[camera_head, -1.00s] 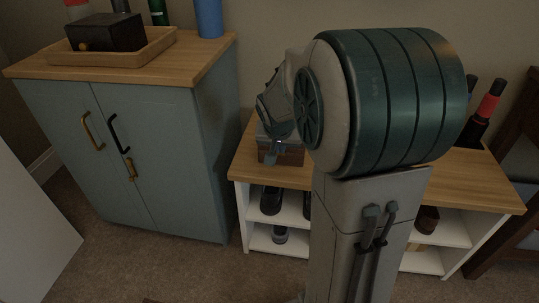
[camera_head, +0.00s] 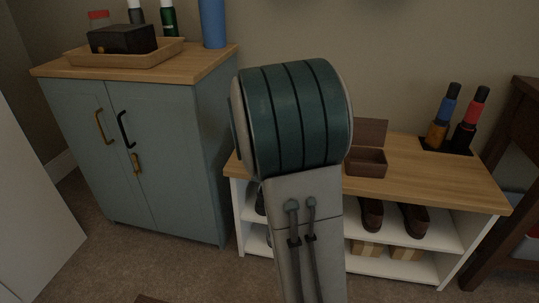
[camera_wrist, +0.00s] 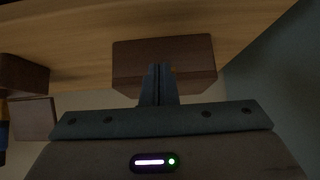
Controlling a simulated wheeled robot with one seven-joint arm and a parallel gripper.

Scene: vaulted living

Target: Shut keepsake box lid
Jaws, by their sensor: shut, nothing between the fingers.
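In the wrist view my gripper (camera_wrist: 160,72) is shut and empty. Its fingertips overlap a brown box (camera_wrist: 190,54) in the picture. I cannot tell whether they touch it, or how its lid stands. In the head view my arm hides my gripper and this box. A second brown box (camera_head: 366,167) stands on the wooden bench top with its lid (camera_head: 371,131) raised at the back. This open box (camera_wrist: 22,74) and its lid (camera_wrist: 33,119) also show at the left of the wrist view. I cannot tell which box is the keepsake box.
The bench top (camera_head: 435,183) is clear right of the open box, up to a dark holder with bottles (camera_head: 463,137). Shoes (camera_head: 414,219) stand on the shelf below. A blue-grey cabinet (camera_head: 160,150) at left carries a tray (camera_head: 110,58) with a black box (camera_head: 121,39).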

